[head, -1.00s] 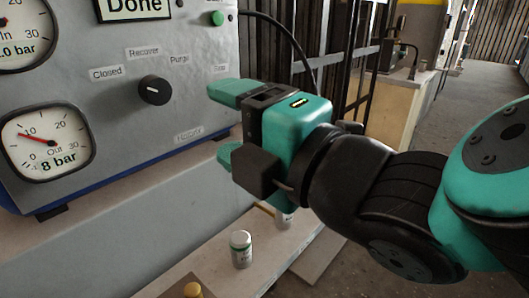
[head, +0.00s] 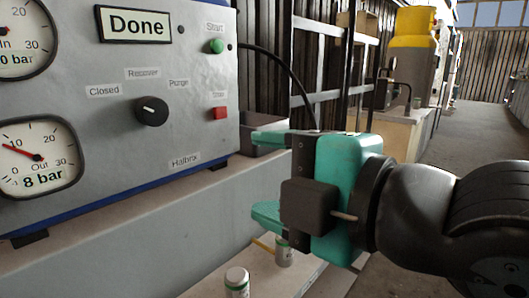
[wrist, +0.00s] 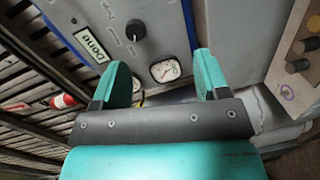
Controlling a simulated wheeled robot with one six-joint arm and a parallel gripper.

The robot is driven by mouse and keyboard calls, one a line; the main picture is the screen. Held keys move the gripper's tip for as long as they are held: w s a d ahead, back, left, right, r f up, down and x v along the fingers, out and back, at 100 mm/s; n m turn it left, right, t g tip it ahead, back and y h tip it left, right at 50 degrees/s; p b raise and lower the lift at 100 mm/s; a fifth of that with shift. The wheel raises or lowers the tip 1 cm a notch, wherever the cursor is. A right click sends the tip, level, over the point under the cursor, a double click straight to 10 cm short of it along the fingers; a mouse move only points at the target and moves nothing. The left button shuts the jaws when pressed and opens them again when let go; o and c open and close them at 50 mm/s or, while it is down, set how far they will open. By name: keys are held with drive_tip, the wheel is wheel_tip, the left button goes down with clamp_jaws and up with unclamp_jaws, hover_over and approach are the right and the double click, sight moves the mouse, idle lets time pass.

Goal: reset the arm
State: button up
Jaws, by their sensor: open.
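My gripper (head: 262,175) is in the right half of the head view, its teal fingers apart and empty, pointing left. It is in front of the lower right of the grey control panel (head: 95,150) and does not visibly touch it. In the wrist view my gripper (wrist: 158,80) is also open, with nothing between its fingers. The panel shows a display (head: 135,25) reading "Done", a black knob (head: 150,111), a green start button (head: 216,46) and a red button (head: 220,113).
A grey bin (head: 262,138) sits beside the panel. A pressure gauge (head: 36,158) reads 8 bar. A clear aisle (head: 465,150) runs at the far right.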

drive_tip(key=w+d+f+m+g+h, duration=0.25)
drive_tip(key=d+f+m+h, duration=0.2)
drive_tip(key=f+m, duration=0.3)
drive_tip(key=s+d+f+m+g+h, duration=0.4)
drive_tip(key=s+d+f+m+g, duration=0.2)
drive_tip(key=s+d+m+g, duration=0.5)
wheel_tip(320, 180, up, 33)
drive_tip(key=w+a+t+p, duration=0.1)
drive_tip(key=w+t+p, duration=0.1)
drive_tip(key=p, duration=3.1)
drive_tip(key=shift+w+f, duration=0.15)
drive_tip(key=shift+w, duration=0.1)
drive_tip(key=shift+y, duration=0.25)
